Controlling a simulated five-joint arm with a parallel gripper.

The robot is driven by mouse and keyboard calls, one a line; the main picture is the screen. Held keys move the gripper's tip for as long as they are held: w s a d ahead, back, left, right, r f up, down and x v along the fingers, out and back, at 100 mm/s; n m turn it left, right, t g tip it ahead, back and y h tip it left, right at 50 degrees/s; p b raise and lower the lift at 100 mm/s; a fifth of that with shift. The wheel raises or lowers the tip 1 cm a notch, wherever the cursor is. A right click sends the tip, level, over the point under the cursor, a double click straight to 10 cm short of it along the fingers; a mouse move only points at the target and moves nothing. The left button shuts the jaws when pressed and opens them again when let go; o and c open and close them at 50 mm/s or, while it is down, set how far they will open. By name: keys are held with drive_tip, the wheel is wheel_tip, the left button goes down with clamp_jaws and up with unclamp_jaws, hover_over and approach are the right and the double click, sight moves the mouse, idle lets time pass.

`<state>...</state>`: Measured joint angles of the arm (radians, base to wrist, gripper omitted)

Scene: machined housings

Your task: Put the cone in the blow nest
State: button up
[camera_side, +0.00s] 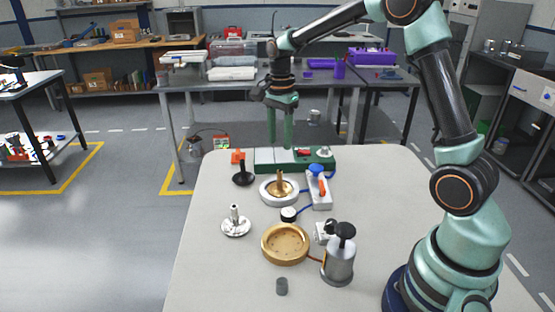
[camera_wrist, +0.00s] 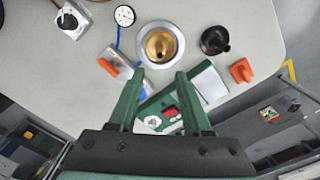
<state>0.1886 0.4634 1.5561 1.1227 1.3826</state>
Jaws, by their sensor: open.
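A brass part with a flared base and upright stem, apparently the cone (camera_side: 281,183), stands in the middle of a pale round ring, apparently the blow nest (camera_side: 266,196). In the wrist view the brass part (camera_wrist: 160,46) sits inside the ring (camera_wrist: 143,33). A blue hose runs from the ring to a grey valve block (camera_side: 320,197) with a blue knob and orange lever. My gripper (camera_side: 280,145) points down, open and empty, above the green fixture behind the nest. In the wrist view its green fingertips (camera_wrist: 156,75) are apart, with nothing between them.
A green fixture (camera_side: 265,167) stands at the table's far edge, beside an orange block (camera_side: 238,156). The front left is clear.

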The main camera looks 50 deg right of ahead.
drive_tip(key=s+a+r+n+t, duration=0.2)
drive_tip(key=s+a+r+n, duration=0.2)
drive_tip(key=s+n, duration=0.4)
drive_tip(key=s+a+r+n+t, duration=0.3)
drive_tip(key=s+a+r+n, duration=0.1)
drive_tip(key=s+n, duration=0.4)
drive_tip(key=shift+s+a+r+n+t, duration=0.3)
drive_tip(key=shift+r+n, duration=0.15)
drive_tip(key=shift+n, duration=0.55)
drive_tip(key=shift+c, duration=0.3)
